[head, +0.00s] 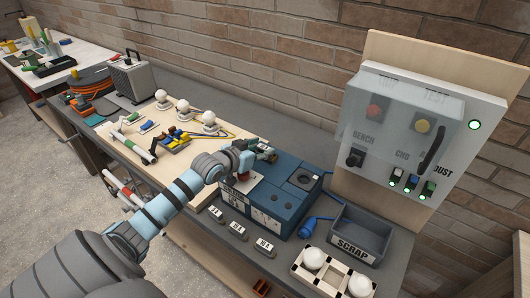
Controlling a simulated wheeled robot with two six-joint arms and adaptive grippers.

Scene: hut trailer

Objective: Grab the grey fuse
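My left arm reaches in from the lower left. Its gripper (262,152) is over the back left part of a blue box-shaped instrument (281,202), which it partly hides. The fingers are small and overlap the things behind them, so I cannot tell whether they are open or hold something. Several small grey blocks with white labels (238,230) stand in a row along the bench front, before the blue instrument. I cannot make out for certain which thing is the grey fuse; it may be hidden by the gripper. My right gripper is not in view.
A grey SCRAP bin (359,235) and a pale block with white bulbs (331,273) stand at right. A switch panel (415,140) rises behind. A wooden board (150,137) with bulbs and wires lies left. A blue handled thing (315,226) lies beside the instrument.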

